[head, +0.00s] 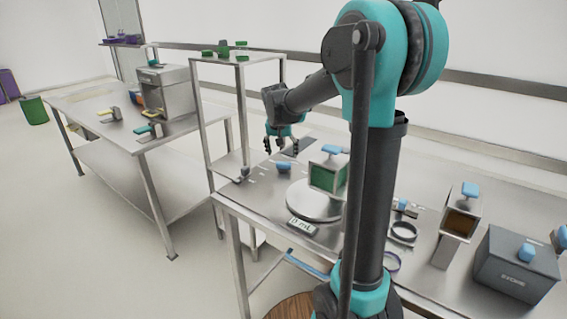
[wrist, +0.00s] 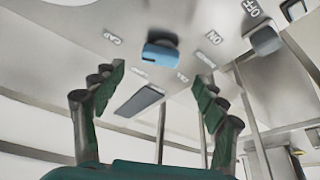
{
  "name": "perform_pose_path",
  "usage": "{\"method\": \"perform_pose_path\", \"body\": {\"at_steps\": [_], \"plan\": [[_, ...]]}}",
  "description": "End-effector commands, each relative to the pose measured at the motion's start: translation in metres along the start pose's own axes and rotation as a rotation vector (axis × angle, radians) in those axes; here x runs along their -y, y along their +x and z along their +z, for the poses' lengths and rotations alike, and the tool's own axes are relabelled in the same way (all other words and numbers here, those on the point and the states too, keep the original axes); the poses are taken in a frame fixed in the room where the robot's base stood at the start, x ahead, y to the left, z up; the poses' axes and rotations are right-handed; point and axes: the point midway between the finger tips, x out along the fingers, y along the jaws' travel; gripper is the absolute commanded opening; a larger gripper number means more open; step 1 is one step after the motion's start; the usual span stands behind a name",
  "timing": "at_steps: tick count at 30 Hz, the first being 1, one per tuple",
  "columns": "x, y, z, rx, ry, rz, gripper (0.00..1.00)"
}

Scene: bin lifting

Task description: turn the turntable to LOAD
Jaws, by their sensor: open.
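The turntable (head: 306,203) is a pale grey round disc on the steel bench, partly hidden behind my arm in the head view. A green-sided box (head: 323,178) with a blue handle on top stands on it. A small sign (head: 302,226) lies at its front edge; I cannot read it surely. A blue knob (head: 284,167) sits on the bench left of the turntable; a blue knob also shows in the wrist view (wrist: 161,54), among printed labels. My gripper (head: 282,146) is open and empty above the bench, behind the blue knob. Its spread fingers show in the wrist view (wrist: 157,75).
A steel shelf frame (head: 240,62) with green pieces stands left of my gripper. Right of my arm are dark rings (head: 403,232), an upright steel box (head: 458,222) and a dark grey box (head: 515,262) with blue handles. Another steel table (head: 88,103) stands left.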

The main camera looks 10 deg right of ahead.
Motion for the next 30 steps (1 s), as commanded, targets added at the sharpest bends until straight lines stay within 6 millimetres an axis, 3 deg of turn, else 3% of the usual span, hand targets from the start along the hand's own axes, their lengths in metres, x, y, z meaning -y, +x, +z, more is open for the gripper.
{"method": "perform_pose_path", "body": {"at_steps": [3, 9, 15, 23, 30], "plan": [[0.0, 0.024, -0.001, 0.0, 0.0, 0.0, 0.72], [0.0, 0.052, 0.0, 0.0, -0.001, 0.0, 0.72], [0.0, 0.064, 0.0, 0.0, 0.0, 0.0, 0.72], [0.0, 0.065, 0.0, 0.0, -0.001, 0.0, 0.72], [0.0, 0.065, 0.0, 0.0, -0.001, 0.0, 0.45]]}}
